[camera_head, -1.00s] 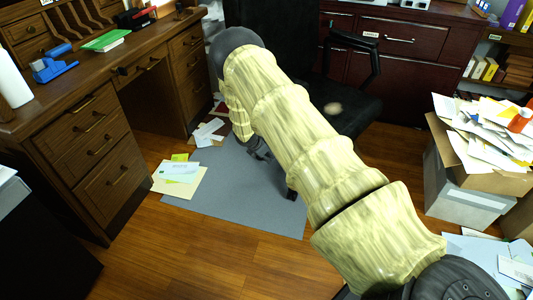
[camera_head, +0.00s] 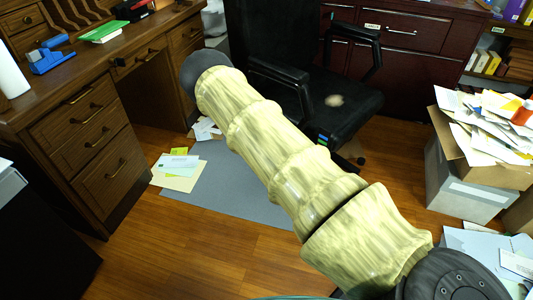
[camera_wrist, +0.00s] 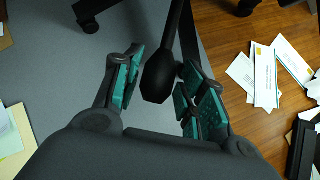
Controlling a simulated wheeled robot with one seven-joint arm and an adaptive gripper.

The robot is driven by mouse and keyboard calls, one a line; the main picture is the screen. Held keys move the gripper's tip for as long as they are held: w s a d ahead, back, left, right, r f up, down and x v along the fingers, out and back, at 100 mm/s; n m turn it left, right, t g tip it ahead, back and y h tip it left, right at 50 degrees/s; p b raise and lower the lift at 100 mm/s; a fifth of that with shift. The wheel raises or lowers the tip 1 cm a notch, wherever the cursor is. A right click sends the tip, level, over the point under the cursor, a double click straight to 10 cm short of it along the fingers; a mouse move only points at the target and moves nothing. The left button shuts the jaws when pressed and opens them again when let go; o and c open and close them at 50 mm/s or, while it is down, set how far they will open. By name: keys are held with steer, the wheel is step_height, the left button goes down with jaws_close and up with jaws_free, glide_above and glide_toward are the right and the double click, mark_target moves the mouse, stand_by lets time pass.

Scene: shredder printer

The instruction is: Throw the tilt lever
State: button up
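In the wrist view, a black lever with a thick, faceted end (camera_wrist: 159,76) reaches down from the top edge on a thin shaft. It looks like the tilt lever of the black office chair (camera_head: 330,100), which stands in the middle of the head view. My gripper (camera_wrist: 164,66) is open, with teal-padded fingers on either side of the lever's end. I see a gap at the left finger; I cannot tell whether the right finger touches. In the head view my pale-sleeved arm hides the gripper and the lever.
A wooden desk (camera_head: 88,133) stands at the left. A cardboard box of papers (camera_head: 490,172) sits on a grey bin at the right. Papers lie on the grey mat (camera_head: 225,190) and wooden floor. Dark red drawers (camera_head: 420,65) stand behind the chair.

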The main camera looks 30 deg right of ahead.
steer(key=shift+w+r, duration=0.1)
steer(key=shift+r, duration=0.05)
steer(key=shift+a+r, duration=0.1)
steer(key=shift+r, duration=0.05)
steer(key=v, duration=1.1)
steer(key=shift+a+r, duration=0.2)
steer(key=shift+r, duration=0.05)
